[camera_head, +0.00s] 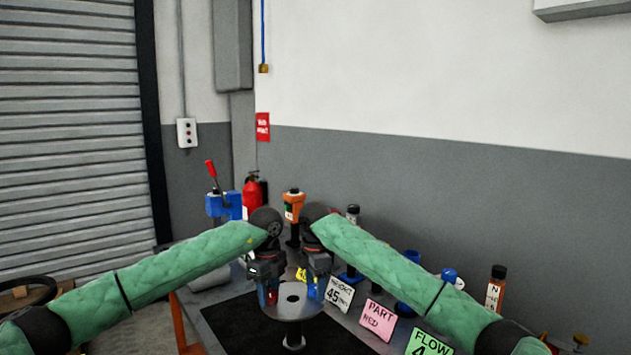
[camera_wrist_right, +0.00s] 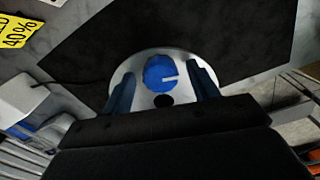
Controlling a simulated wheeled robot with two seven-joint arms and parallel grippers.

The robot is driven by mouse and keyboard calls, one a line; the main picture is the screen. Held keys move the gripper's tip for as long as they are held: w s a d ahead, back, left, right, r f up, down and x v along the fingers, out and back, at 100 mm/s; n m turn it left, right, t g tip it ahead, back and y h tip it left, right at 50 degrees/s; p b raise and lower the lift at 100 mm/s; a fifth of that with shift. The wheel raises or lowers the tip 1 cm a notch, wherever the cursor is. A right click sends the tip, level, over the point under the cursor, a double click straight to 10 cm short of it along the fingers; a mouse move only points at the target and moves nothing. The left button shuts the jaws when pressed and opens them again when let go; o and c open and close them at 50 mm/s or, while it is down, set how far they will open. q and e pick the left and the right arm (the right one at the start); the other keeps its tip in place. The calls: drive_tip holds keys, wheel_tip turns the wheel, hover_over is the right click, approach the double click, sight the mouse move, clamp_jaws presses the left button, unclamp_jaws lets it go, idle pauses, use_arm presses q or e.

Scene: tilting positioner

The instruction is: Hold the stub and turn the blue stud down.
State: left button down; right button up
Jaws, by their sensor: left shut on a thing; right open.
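The round grey plate (camera_head: 293,312) of the positioner stands on a short post and has a dark hole in its middle. My left gripper (camera_head: 268,297) is at the plate's left edge, shut on a small reddish piece that looks like the stub, mostly hidden by the fingers. My right gripper (camera_head: 315,292) is over the plate's right side. In the right wrist view, the blue stud (camera_wrist_right: 159,74), round with a white line, stands on the pale plate (camera_wrist_right: 146,58). The right fingers are open, one on each side of the stud, with small gaps.
A black mat (camera_head: 240,325) lies under the plate. Signs, including a white card (camera_head: 339,294), a pink card (camera_head: 378,313) and a green card (camera_head: 430,343), stand to the right. Bottles and an orange-topped tool (camera_head: 293,204) stand behind. A blue clamp with a red lever (camera_head: 222,205) is at back left.

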sight(315, 286)
drive_tip(key=shift+r+n, duration=0.25)
drive_tip(key=shift+n, duration=0.15)
wheel_tip(315, 286, up, 11)
drive_tip(key=w+r+m+t+y, duration=0.1)
drive_tip(key=w+r+m+t, duration=0.25)
drive_tip(key=w+t, duration=0.6)
drive_tip(key=w+d+r+m+t+y, duration=0.1)
drive_tip(key=w+r+m+t+y, duration=0.1)
drive_tip(key=w+r+t, duration=0.4)
drive_tip(key=shift+w+d+r+y, duration=0.25)
drive_tip(key=shift+w+r, duration=0.7)
drive_tip(key=shift+r, duration=1.25)
drive_tip(key=shift+t, duration=0.25)
